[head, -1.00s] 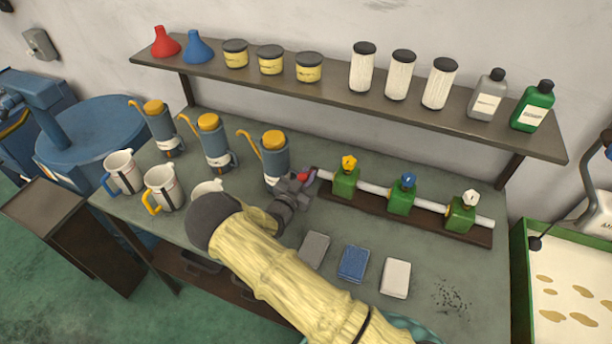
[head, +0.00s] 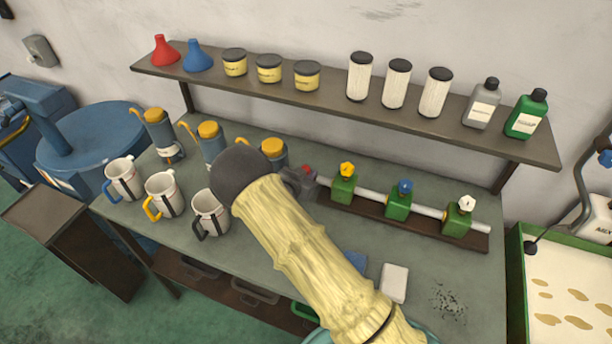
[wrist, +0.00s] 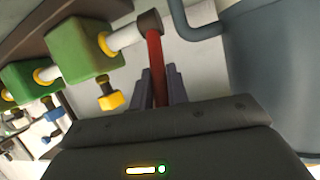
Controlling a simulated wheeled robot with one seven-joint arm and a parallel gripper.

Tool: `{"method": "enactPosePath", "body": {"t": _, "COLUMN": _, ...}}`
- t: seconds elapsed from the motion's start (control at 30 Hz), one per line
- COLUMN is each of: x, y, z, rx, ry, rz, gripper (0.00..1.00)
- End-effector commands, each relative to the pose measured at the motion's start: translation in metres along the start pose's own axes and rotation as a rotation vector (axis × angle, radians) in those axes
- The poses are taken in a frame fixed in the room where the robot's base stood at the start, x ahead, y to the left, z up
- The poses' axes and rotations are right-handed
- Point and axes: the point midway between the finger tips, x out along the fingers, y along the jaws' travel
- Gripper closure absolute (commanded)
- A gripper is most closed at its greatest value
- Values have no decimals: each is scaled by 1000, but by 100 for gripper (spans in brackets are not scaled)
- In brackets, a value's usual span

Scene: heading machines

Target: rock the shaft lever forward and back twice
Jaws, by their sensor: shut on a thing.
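The shaft lever is a red bar on a dark hub at the left end of a pale pipe. It shows clearly in the wrist view (wrist: 155,62); in the head view only a small red part (head: 307,168) shows. My gripper (wrist: 160,88) is shut on the red lever, one dark finger on each side of it. In the head view my gripper (head: 299,183) is at the pipe's left end, partly hidden by my yellow-sleeved arm. The pipe (head: 374,189) runs through green blocks with yellow, blue and white knobs.
A blue-grey can (head: 273,150) with an orange top stands close left of the lever. Mugs (head: 209,214) stand at the bench's left. A shelf (head: 340,98) with jars and bottles hangs above. A white pad (head: 394,283) lies at the front right.

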Motion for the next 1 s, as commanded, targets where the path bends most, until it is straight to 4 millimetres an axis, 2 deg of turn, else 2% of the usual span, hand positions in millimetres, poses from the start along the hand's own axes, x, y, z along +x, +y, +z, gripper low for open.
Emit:
{"method": "enactPosePath", "body": {"t": 0.03, "x": 1, "y": -1, "z": -8, "rx": 2, "ry": -30, "rz": 5, "gripper": 100}}
{"method": "enactPosePath", "body": {"t": 0.3, "x": 7, "y": -4, "z": -12, "rx": -16, "ry": -152, "rz": 23, "gripper": 100}}
{"method": "enactPosePath", "body": {"t": 0.77, "x": 10, "y": -4, "z": -12, "rx": -20, "ry": -177, "rz": 28, "gripper": 100}}
{"method": "enactPosePath", "body": {"t": 0.8, "x": 10, "y": -4, "z": -12, "rx": -20, "ry": -177, "rz": 28, "gripper": 82}}
{"method": "enactPosePath", "body": {"t": 0.9, "x": 10, "y": -4, "z": -12, "rx": -20, "ry": -177, "rz": 28, "gripper": 62}}
{"method": "enactPosePath", "body": {"t": 1.0, "x": 10, "y": -3, "z": -11, "rx": -20, "ry": -177, "rz": 28, "gripper": 62}}
